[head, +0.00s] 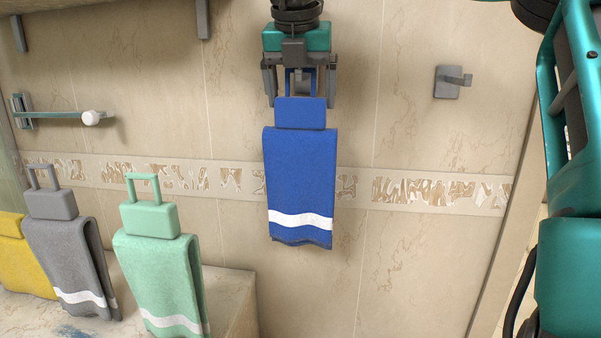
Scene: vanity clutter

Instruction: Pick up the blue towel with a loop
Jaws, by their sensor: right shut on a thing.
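The blue towel (299,185) has a white stripe near its lower edge and a blue block with a loop at its top. My right gripper (299,92), pointing down at the top centre of the head view, is shut on the towel's loop. The towel hangs below it, nearly upright, in front of the tiled wall and clear of the counter. Part of the loop is hidden between the fingers. My left gripper is not in view.
A green towel (160,270), a grey towel (70,255) and a yellow towel (22,265) stand on the counter (232,300) at lower left. A wall hook (452,82) is at right, a towel bar (62,116) at left.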

